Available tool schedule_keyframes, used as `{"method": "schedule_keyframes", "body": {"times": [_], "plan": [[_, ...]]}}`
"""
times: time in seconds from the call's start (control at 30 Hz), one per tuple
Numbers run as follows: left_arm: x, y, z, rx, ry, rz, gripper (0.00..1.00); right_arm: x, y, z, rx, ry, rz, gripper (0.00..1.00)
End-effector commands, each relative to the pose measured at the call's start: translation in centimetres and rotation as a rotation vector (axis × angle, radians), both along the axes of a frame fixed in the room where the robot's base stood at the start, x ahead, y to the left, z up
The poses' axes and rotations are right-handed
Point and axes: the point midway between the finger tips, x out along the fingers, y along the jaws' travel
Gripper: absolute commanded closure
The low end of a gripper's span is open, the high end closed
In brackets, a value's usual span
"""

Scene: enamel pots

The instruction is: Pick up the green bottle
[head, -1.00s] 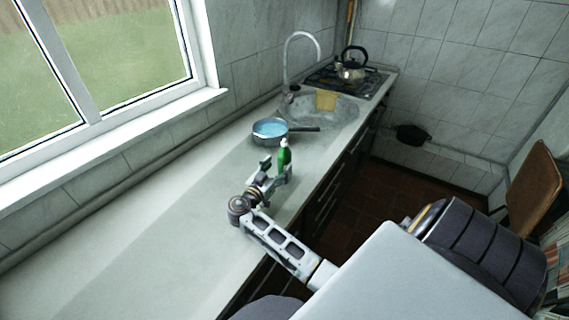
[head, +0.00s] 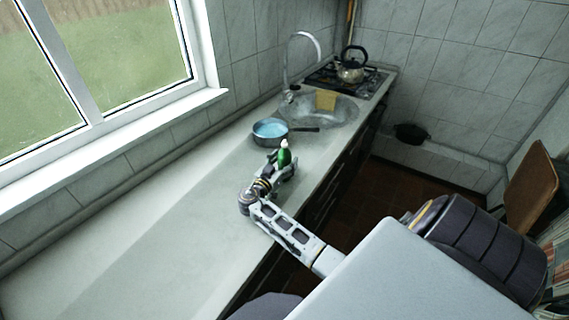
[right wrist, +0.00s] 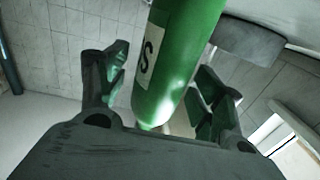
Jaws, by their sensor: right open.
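The green bottle (head: 284,157) with a white top stands upright on the counter, just in front of the blue pan. Its lower part is hidden by my gripper in the head view. My right gripper (head: 280,167) is open, with its fingers on either side of the bottle. In the right wrist view the bottle (right wrist: 180,60), with a white label, rises between the two spread fingers of the gripper (right wrist: 158,95). A gap shows between the left finger and the bottle. My left gripper is not in view.
A pan with blue inside (head: 271,130) stands just behind the bottle, its dark handle pointing right. Beyond are a sink (head: 335,112) with a yellow cloth (head: 326,100) and a kettle (head: 352,70) on the stove. The near counter (head: 130,240) is clear.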

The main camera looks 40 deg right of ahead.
Motion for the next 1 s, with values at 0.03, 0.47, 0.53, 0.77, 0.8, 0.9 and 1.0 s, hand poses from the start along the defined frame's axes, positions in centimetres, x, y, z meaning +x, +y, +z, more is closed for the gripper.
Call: {"method": "schedule_keyframes", "body": {"times": [0.03,0.47,0.53,0.77,0.8,0.9,1.0], "plan": [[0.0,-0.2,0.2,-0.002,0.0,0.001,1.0,0.1,-0.3,0.1,0.0,0.0,0.0,0.32],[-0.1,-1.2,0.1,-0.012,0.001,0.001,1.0,0.2,-0.6,-0.1,0.001,-0.001,0.0,0.32],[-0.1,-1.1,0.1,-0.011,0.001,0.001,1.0,0.2,-0.6,-0.1,0.001,-0.001,0.0,0.32],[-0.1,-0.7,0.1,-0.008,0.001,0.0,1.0,0.2,-0.6,-0.1,0.001,-0.001,0.0,0.57],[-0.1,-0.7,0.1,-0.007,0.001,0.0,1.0,0.2,-0.6,-0.1,0.001,-0.001,0.0,0.62],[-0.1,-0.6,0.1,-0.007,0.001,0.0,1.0,0.2,-0.6,-0.1,0.001,-0.001,0.0,0.75],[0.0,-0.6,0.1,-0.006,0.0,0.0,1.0,0.2,-0.6,-0.1,0.001,-0.001,0.0,0.88]]}}
